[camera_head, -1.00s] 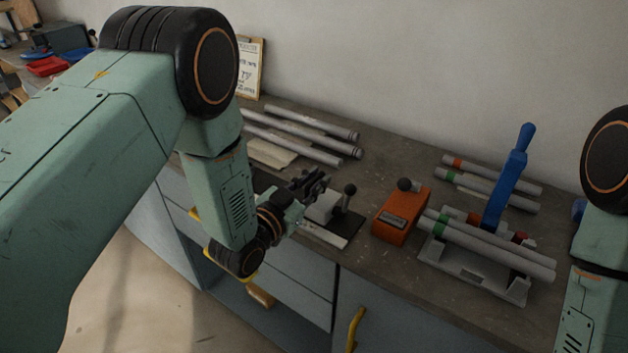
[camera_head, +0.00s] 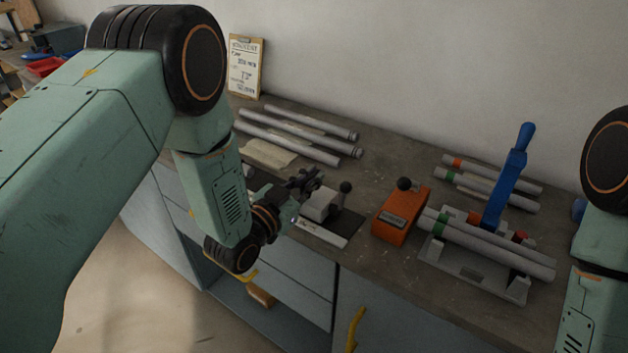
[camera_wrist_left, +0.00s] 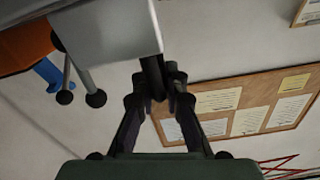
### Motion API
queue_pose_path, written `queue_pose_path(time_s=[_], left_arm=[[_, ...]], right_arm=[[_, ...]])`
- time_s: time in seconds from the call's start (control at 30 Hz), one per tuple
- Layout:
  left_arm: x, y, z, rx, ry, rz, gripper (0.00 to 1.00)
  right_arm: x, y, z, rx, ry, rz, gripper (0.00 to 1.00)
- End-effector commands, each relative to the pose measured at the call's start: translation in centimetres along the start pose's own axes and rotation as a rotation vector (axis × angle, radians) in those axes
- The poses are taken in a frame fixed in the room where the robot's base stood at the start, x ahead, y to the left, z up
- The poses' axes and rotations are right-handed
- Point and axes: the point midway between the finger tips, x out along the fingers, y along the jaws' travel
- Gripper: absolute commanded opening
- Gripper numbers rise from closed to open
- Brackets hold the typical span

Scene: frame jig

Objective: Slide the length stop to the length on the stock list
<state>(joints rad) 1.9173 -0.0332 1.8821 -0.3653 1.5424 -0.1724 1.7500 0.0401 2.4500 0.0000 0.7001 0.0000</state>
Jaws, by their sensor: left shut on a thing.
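My left gripper (camera_head: 307,181) is at the stop's back left. In the left wrist view my gripper (camera_wrist_left: 158,92) is shut on a dark post (camera_wrist_left: 152,72) joined to the grey block (camera_wrist_left: 110,30). The stock list (camera_head: 246,67) is a clipboard against the wall; its small writing is not legible to me. My right gripper is out of view.
An orange box (camera_head: 400,213) with a black knob stands right of the stop. Further right is a grey fixture (camera_head: 470,275) with tubes and a blue lever (camera_head: 507,180). Several grey tubes (camera_head: 300,122) lie behind the stop.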

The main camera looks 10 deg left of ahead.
Motion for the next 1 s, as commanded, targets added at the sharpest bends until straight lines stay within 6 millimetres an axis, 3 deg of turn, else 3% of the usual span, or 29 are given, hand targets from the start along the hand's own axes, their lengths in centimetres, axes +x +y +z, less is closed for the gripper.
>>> queue_pose_path(time_s=[0.6,0.8,1.0], left_arm=[[-0.2,-12.5,2.6,0.004,0.0,-0.007,0.0],[-0.2,-15.3,3.2,0.003,-0.001,-0.004,0.0],[-0.2,-16.6,3.4,0.003,-0.002,-0.001,0.0]], right_arm=[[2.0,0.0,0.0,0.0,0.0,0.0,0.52],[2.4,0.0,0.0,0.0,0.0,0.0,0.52],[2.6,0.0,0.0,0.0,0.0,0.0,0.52]])
